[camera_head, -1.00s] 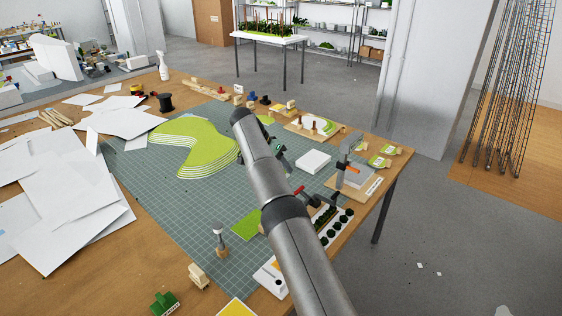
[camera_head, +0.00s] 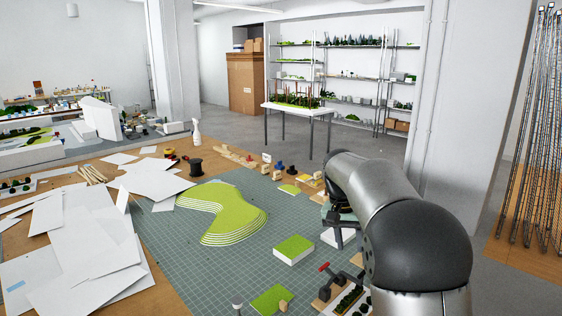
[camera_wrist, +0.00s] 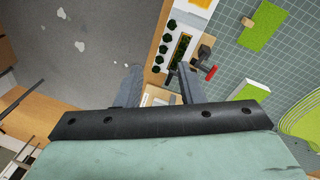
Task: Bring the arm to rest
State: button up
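My arm bends at a large dark joint at the right of the head view, over the table's right side. My gripper (camera_wrist: 158,85) is in the wrist view with its two grey fingers apart and nothing visible between them. The wrist looks down past the table's edge, with floor on one side and the cutting mat on the other. In the head view the gripper (camera_head: 340,222) is small and partly hidden behind the arm.
A green cutting mat (camera_head: 205,262) covers much of the wooden table. It bears a layered green hill (camera_head: 228,202), a green-topped block (camera_head: 293,249) and a white slab (camera_head: 336,239). White sheets (camera_head: 75,240) lie left. A spray bottle (camera_head: 196,132) stands at the back.

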jog(key=s+a+f+n+y, duration=0.1)
jog(key=s+f, duration=0.3)
jog(key=s, duration=1.2)
jog(key=s+a+f+n+y, duration=0.1)
jog(key=s+f+n, duration=0.2)
jog(key=s, duration=1.4)
jog(key=shift+a+f+n+t, duration=0.15)
jog(key=shift+f+n+t, duration=0.15)
jog(key=shift+f+t, duration=0.1)
